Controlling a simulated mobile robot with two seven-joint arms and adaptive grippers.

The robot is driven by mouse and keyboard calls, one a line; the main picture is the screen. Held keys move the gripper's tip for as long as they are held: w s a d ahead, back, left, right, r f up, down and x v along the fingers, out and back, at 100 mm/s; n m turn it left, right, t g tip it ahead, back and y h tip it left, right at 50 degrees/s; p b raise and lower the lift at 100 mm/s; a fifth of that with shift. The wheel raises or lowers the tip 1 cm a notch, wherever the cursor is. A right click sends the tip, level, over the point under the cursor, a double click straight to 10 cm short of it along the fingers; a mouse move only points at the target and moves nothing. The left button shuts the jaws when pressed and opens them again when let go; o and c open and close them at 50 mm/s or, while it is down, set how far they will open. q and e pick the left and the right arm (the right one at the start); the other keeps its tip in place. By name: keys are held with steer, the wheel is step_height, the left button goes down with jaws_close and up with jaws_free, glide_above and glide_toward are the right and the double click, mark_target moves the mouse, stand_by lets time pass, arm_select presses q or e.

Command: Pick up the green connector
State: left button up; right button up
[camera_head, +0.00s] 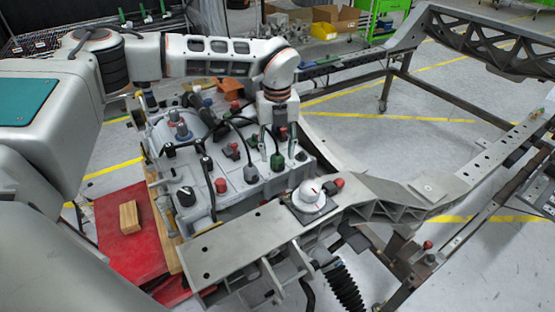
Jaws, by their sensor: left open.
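A green connector (277,162) stands on the light grey panel (235,197) in the middle of the view. My left gripper (278,149) points down from the end of the white arm, right above this connector. Its two fingers are spread, one to each side. In this single view I cannot tell whether the fingertips reach down around the connector or stop short of it. My right gripper is not in view.
Red connectors (221,186) and black plugs with cables crowd the panel. A white round part (312,195) sits on the grey chassis rail (250,236) in front. A wooden block (129,217) lies on a red surface (125,250) at left. Open floor lies beyond, right of the arm.

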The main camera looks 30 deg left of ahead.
mark_target(278, 155)
arm_select(q)
steer(key=shift+f, duration=1.15)
steer(key=c, duration=1.1)
steer(key=shift+r, duration=0.2)
step_height(278, 155, up, 20)
steer(key=shift+f+b, duration=0.15)
steer(key=shift+b, duration=0.25)
